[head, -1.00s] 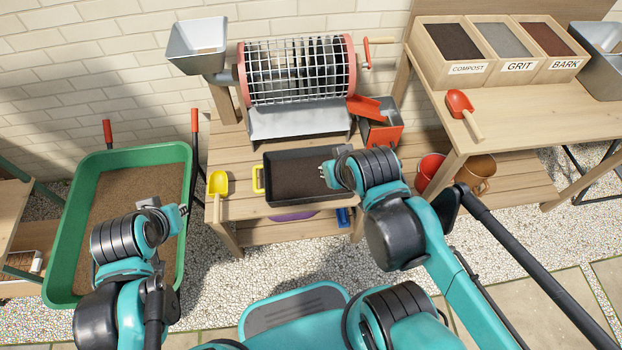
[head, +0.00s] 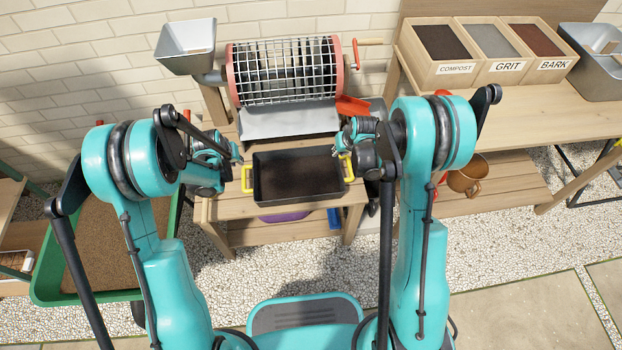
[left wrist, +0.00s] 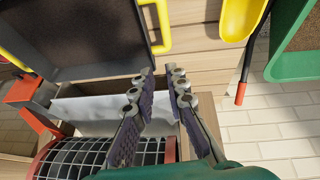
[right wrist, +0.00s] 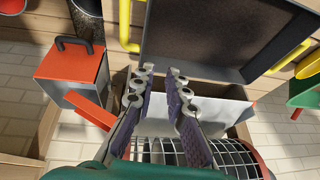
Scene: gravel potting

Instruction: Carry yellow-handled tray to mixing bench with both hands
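The black tray (head: 297,196) holds dark soil and has a yellow handle on each short side. It rests on the small wooden bench in front of the drum sieve. The left handle (head: 247,179) also shows in the left wrist view (left wrist: 158,26); the right handle (head: 348,168) shows in the right wrist view (right wrist: 126,25). My left gripper (left wrist: 163,70) is open and empty, just off the left handle. My right gripper (right wrist: 163,72) is open and empty, close to the right handle. Neither gripper touches a handle in the wrist views.
The drum sieve (head: 285,72) stands right behind the tray. A red-lidded box (right wrist: 72,62) is beside my right gripper. A yellow scoop (left wrist: 238,18) lies left of the tray. At the right, a wooden bench (head: 490,101) carries compost, grit and bark bins.

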